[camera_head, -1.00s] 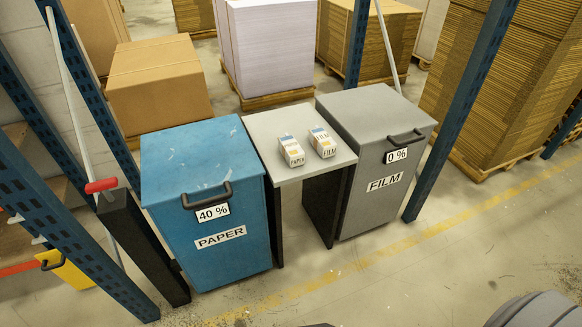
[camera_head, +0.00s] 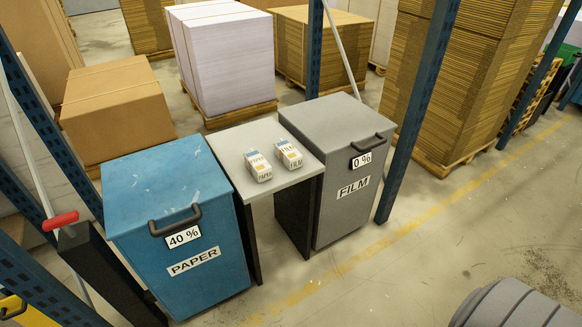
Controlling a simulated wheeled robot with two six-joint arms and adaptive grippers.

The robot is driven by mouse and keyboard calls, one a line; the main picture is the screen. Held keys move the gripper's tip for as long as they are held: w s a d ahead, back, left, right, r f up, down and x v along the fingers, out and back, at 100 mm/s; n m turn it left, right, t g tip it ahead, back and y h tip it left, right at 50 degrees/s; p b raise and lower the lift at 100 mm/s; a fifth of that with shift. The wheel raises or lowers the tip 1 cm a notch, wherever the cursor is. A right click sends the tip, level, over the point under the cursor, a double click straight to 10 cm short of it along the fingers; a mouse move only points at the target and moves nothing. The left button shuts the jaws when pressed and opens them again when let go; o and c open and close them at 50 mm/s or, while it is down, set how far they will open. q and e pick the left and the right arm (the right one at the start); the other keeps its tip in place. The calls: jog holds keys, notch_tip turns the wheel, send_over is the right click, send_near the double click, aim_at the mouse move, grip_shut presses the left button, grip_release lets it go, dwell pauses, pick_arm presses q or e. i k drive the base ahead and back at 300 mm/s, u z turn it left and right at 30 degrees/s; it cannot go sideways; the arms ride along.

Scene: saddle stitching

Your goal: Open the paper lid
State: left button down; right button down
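The blue paper bin (camera_head: 190,270) stands at the left centre, with a PAPER label and a 40 % tag on its front. Its flat blue lid (camera_head: 155,182) is closed. A dark handle (camera_head: 175,220) sits at the lid's front edge. Neither of my grippers is in view, so I cannot tell their state.
A grey film bin (camera_head: 342,200) with its lid closed stands to the right. Between the bins, a small grey table (camera_head: 225,143) carries a paper box (camera_head: 257,166) and a film box (camera_head: 290,153). Blue rack posts (camera_head: 415,120) flank them.

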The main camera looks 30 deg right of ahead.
aim_at(144, 188)
jog(key=u, duration=0.1)
jog(key=k, duration=0.5)
jog(key=z, duration=0.85)
jog(key=i, duration=1.4)
jog(key=u, duration=0.85)
